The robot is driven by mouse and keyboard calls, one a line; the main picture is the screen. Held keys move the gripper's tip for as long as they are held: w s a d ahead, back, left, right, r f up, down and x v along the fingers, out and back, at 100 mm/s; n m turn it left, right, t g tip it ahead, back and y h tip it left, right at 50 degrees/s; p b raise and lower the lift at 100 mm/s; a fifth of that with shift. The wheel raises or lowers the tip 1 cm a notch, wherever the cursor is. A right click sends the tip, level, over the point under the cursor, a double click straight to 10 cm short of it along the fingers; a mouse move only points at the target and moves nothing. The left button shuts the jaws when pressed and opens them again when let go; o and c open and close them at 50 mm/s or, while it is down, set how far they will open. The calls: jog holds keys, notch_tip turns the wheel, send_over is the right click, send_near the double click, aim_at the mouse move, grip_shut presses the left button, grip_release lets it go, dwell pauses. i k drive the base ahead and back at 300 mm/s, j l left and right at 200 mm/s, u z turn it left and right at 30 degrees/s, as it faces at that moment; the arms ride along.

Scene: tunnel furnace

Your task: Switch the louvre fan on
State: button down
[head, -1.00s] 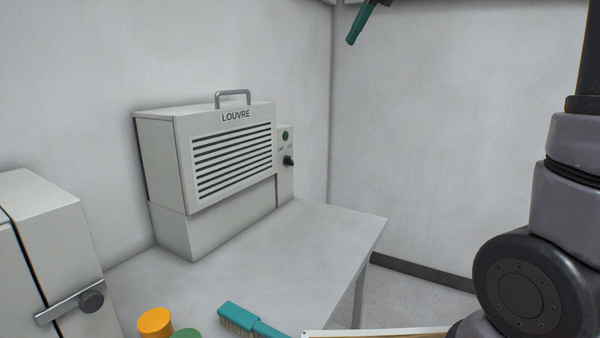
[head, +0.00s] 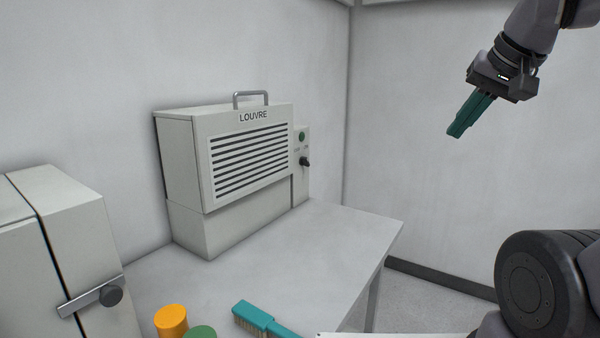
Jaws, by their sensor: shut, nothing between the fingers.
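The louvre fan (head: 185,165) is a pale grey box with a slatted front, a "LOUVRE" label and a top handle. It stands at the back of the table, against the wall. On its right side is a narrow control panel (head: 300,182) with a green round lamp or button (head: 302,136) and a black knob (head: 305,161) below it. The small marks beside the knob are too small to read. My gripper (head: 456,134) has teal fingers, is shut and empty, and hangs in the air at the upper right, well apart from the fan.
A grey box with a latch and dark knob (head: 111,295) stands at the left. An orange cylinder (head: 171,319), a green cylinder (head: 201,332) and a teal brush (head: 254,317) are at the near edge. The table (head: 340,240) is bare right of the fan.

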aim_at(302, 160)
jog(key=i+l+u, duration=0.25)
jog(key=l+u, duration=0.25)
jog(key=l, duration=0.15)
jog(key=i+l+u, duration=0.25)
jog(key=l, duration=0.15)
jog(key=k, duration=0.05)
